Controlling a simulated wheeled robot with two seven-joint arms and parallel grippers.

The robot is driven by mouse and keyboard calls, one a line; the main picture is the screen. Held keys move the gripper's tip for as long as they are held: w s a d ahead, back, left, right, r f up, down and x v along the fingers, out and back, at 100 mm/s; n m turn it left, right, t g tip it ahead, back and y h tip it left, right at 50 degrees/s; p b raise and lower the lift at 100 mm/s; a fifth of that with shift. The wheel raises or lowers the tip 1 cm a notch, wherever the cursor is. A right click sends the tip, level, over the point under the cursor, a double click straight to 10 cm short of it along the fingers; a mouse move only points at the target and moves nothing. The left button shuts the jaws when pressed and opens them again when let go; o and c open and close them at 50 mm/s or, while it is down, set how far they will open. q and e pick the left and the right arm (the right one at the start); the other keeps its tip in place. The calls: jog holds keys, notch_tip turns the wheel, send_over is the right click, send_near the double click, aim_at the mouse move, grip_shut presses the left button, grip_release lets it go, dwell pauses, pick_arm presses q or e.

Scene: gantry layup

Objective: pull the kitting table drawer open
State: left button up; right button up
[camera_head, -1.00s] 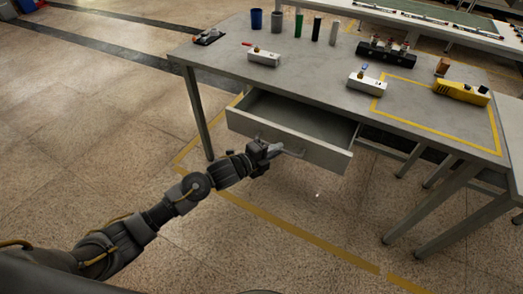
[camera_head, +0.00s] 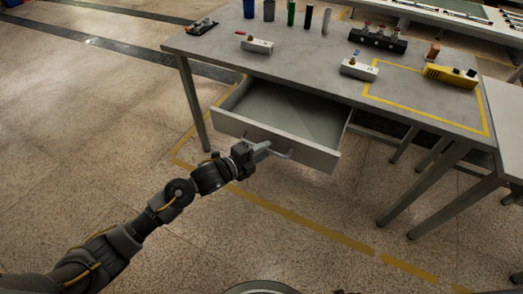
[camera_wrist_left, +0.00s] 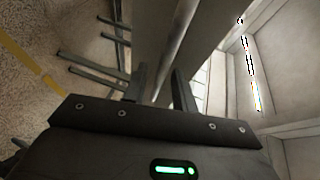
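The kitting table (camera_head: 300,62) has a grey top, and its drawer (camera_head: 290,112) stands well out, with an empty interior showing. The drawer's front panel faces me and carries a bar handle (camera_head: 284,155). My left gripper (camera_head: 262,151) is at the handle in front of the panel, its fingers closed around the bar. In the left wrist view the two fingers (camera_wrist_left: 158,88) stand apart with a pale bar running between them; the exact contact is hard to see. My right gripper is in neither view.
On the tabletop stand several cylinders (camera_head: 291,13), white blocks (camera_head: 257,45), a black fixture (camera_head: 378,39) and a yellow tool (camera_head: 450,75). Table legs (camera_head: 194,103) reach the floor either side of the drawer. The floor in front, with yellow tape (camera_head: 300,220), is clear.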

pick_arm(q)
jog(key=shift+o, duration=0.2)
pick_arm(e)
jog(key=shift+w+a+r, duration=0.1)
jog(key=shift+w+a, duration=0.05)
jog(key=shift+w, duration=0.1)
pick_arm(q)
jog(key=shift+a, duration=0.15)
jog(key=v, duration=1)
jog(key=shift+s+a, duration=0.25)
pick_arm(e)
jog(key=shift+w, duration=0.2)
pick_arm(q)
jog(key=shift+r, duration=0.1)
